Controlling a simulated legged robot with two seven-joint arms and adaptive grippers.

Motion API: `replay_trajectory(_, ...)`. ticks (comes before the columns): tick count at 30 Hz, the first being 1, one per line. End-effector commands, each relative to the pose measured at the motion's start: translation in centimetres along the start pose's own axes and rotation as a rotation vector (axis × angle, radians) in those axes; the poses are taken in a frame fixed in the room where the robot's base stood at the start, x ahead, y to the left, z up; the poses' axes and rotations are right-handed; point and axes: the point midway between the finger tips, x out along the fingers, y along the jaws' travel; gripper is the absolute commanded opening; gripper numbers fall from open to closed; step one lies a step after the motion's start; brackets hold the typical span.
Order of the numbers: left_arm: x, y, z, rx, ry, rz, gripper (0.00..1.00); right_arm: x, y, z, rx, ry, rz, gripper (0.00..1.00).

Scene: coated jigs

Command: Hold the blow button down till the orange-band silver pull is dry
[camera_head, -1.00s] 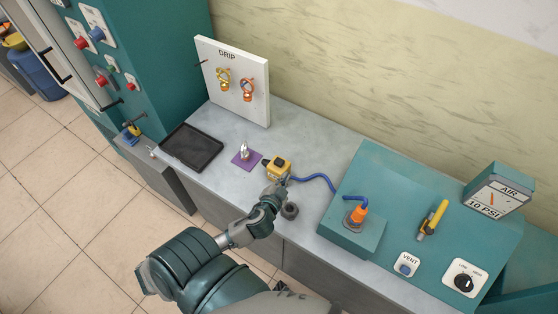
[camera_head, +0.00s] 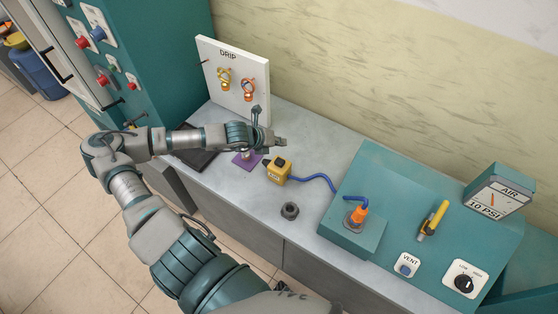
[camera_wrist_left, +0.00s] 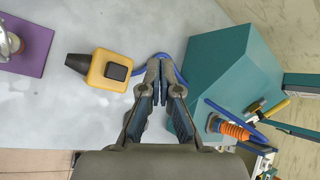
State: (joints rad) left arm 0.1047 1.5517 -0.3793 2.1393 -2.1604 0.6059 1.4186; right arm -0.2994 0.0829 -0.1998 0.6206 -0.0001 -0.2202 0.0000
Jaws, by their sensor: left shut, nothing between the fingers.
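The yellow blower box (camera_head: 278,171) lies on the grey bench, its dark nozzle toward the purple mat (camera_head: 241,163). Its black button (camera_wrist_left: 117,71) faces up in the left wrist view. A silver piece (camera_head: 247,156) stands on the mat, partly hidden by my left arm; it also shows at the edge of the left wrist view (camera_wrist_left: 9,43). I cannot make out its band clearly. My left gripper (camera_head: 282,142) is shut and empty, above the bench beyond the blower, apart from the button. My right gripper is not in view.
The DRIP board (camera_head: 222,88) holds two hanging pulls, a gold one (camera_head: 224,77) and an orange-marked one (camera_head: 248,88). A blue hose (camera_head: 318,178) runs to a teal console (camera_head: 395,205). A dark nut (camera_head: 290,210) and black tray (camera_head: 196,158) are on the bench.

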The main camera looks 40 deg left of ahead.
Motion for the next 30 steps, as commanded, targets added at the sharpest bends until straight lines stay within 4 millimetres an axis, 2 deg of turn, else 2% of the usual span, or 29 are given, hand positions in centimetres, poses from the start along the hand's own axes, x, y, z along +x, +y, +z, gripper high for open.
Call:
replay_trajectory(5, -0.4, 0.7, 0.9, 0.016, -0.023, 0.040, 0.00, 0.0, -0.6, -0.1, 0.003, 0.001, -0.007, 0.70)
replay_trajectory(17, 0.0, 1.2, 0.6, 0.013, -0.020, 0.037, 0.00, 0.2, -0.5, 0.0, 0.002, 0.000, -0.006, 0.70)
replay_trajectory(30, 4.0, 4.2, -2.3, 0.013, -0.019, 0.037, 0.00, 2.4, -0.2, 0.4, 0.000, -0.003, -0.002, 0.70)
